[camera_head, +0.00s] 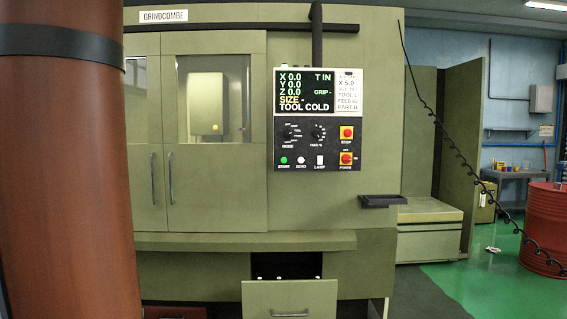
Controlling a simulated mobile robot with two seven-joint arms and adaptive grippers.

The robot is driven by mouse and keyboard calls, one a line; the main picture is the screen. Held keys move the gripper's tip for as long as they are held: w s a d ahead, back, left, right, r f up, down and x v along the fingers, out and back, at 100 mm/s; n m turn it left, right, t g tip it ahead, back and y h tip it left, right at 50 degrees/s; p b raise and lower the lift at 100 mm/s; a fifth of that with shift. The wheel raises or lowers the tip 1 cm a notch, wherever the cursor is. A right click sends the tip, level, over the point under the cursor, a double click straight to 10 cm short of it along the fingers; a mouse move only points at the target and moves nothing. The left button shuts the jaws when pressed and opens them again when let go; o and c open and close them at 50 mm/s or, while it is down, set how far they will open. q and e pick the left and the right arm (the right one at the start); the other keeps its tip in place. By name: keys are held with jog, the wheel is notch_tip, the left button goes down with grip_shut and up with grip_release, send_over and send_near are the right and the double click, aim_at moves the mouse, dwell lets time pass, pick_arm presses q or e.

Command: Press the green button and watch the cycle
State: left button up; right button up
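The green button (284,160), labelled START, is at the lower left of the control panel (302,143) on the olive machine (365,100). A white ZERO button (301,160) and a LAMP switch (320,160) sit to its right. Red STOP (347,132) and POWER (347,158) controls are at the panel's right. The screen (306,90) reads X, Y and Z at 0.0, "T IN", "GRIP -", "SIZE -" and "TOOL COLD". The machine's double doors (205,190) look closed. Neither gripper shows in the head view.
A large reddish-brown column (70,190) fills the left side, close to the camera. An open drawer (290,298) juts out below the panel. A small dark tray (383,200) sticks out at right. A coiled black cable (455,155) hangs near a red drum (545,228).

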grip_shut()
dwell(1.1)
